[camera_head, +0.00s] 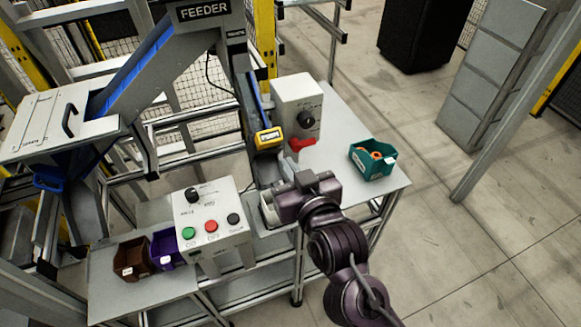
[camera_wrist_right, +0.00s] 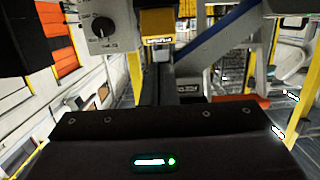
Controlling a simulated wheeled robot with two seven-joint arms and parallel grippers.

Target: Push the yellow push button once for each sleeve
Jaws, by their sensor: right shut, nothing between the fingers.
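A yellow block with a pale label (camera_head: 269,137) sits at the lower end of the feeder chute. It also shows at the top of the right wrist view (camera_wrist_right: 158,22). I cannot tell for sure that it is the push button. My right gripper (camera_head: 288,171) is shut and empty, just below the yellow block and apart from it in the wrist view. A teal bin (camera_head: 377,170) to the right holds orange ring-like pieces, which may be sleeves. My left gripper is not in view.
A grey box with a black knob (camera_head: 297,95) and red handle (camera_head: 301,143) stands behind. A control box (camera_head: 212,212) with green, red and black buttons stands front left, beside brown (camera_head: 132,258) and purple (camera_head: 167,248) bins.

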